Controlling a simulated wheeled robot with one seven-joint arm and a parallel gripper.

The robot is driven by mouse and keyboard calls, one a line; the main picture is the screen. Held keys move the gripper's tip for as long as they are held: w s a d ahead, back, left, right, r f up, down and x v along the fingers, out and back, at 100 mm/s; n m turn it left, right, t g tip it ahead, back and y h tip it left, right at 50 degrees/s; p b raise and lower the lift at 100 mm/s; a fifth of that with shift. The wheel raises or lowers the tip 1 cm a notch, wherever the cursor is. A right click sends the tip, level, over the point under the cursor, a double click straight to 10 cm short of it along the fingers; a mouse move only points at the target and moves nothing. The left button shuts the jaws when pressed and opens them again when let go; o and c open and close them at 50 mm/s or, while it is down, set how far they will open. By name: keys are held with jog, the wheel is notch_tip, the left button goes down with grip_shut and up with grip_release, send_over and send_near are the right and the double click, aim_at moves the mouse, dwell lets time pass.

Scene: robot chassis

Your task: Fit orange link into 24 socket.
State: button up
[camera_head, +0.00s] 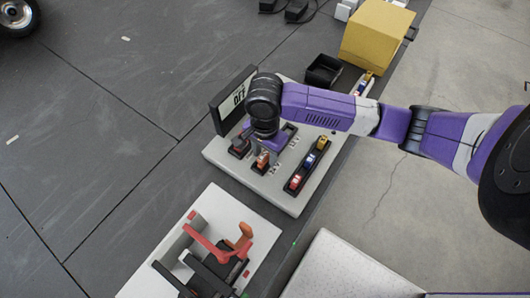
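A light grey board (228,161) carries several dark sockets and an upright black display panel (233,100). A small orange-red piece (262,160) sits at a dark socket just below my wrist; I cannot tell for sure that it is the orange link. A black rack (308,166) on the board's right side holds small coloured links, red, blue and yellow. My gripper (263,140) points down over the middle of the board. Its fingers are mostly hidden under the black wrist, and whether they touch the piece is unclear. The number 24 is not readable.
A white plate (208,222) with a red lever and black clamp stands in front. A yellow box (377,36) and an open black bin (323,71) stand behind. A pale block (350,270) is at the bottom. My purple arm covers the board's back right.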

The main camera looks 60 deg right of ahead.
aim_at(265, 154)
notch_tip(265, 154, up, 12)
jog(key=w+a+r+n+t+y, duration=0.1)
jog(key=w+a+r+t+y, duration=0.3)
jog(key=a, duration=0.6)
jog(key=w+a+r+n+t+y, duration=0.1)
jog(key=w+a+r+n+t, duration=0.1)
jog(key=w+a+r+t, duration=0.5)
jog(key=w+a+r+n+t+y, duration=0.1)
jog(key=w+a+r+t+y, duration=0.15)
jog(key=a, duration=0.95)
jog(key=s+d+f+n+h, duration=0.1)
jog(key=s+d+f+h, duration=0.1)
jog(key=s+f, duration=0.3)
jog(key=s+d+f+n+t+h, duration=0.1)
jog(key=s+d+f+h, duration=0.15)
jog(key=s, duration=0.45)
jog(key=s+d+f+n+h, duration=0.1)
jog(key=s+d+f+h, duration=0.15)
jog(key=s, duration=0.25)
jog(key=s+d+r+n, duration=0.1)
jog(key=s+d+n, duration=0.3)
jog(key=s, duration=0.3)
jog(key=s+d+r+n, duration=0.1)
jog(key=s+d+n, duration=0.3)
jog(key=s+n, duration=0.3)
jog(key=shift+s+d, duration=0.35)
jog(key=shift+s, duration=0.3)
